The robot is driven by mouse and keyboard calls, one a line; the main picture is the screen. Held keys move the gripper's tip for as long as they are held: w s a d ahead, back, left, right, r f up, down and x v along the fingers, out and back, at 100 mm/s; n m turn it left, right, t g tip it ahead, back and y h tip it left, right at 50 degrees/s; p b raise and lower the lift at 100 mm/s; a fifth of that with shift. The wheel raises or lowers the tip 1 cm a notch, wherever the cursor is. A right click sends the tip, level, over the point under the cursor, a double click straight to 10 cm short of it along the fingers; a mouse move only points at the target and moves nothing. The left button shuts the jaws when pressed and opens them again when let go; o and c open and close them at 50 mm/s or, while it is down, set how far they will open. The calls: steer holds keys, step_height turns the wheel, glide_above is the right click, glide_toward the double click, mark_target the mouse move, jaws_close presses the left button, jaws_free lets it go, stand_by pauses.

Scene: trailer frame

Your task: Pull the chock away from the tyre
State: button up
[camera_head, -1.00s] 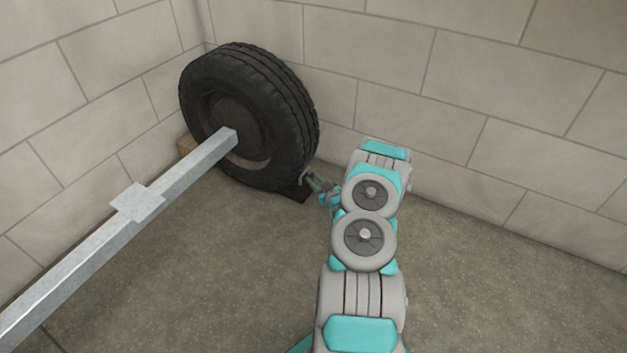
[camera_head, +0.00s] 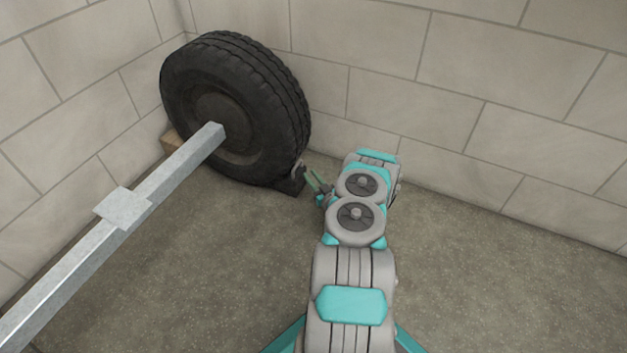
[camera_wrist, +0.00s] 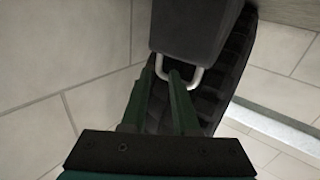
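The dark chock (camera_head: 291,186) sits on the floor against the right lower side of the black tyre (camera_head: 240,105). A pale metal loop handle (camera_head: 298,168) stands out from it. In the wrist view the chock (camera_wrist: 192,28) is a dark block at the top, with its U-shaped handle (camera_wrist: 193,83) below. My gripper (camera_head: 310,176) is just right of the handle. In the wrist view my gripper (camera_wrist: 163,76) has its two green fingers apart, their tips at the handle, with its left side showing between them. Contact cannot be told.
A grey metal beam (camera_head: 122,210) runs from the tyre's hub to the lower left. Block walls (camera_head: 440,90) close off the back and left. The floor (camera_head: 480,270) is clear to the right.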

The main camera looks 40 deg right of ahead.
mark_target(302, 165)
steer(key=shift+w+d+b, duration=0.15)
steer(key=shift+w+d, duration=0.05)
steer(key=shift+w, duration=0.85)
steer(key=shift+w+d+b, duration=0.1)
steer(key=shift+w+d, duration=0.1)
steer(key=shift+w, duration=0.8)
steer(key=shift+w+d+b, duration=0.15)
steer(key=shift+w+d, duration=0.05)
steer(key=shift+w, duration=0.85)
jaws_close()
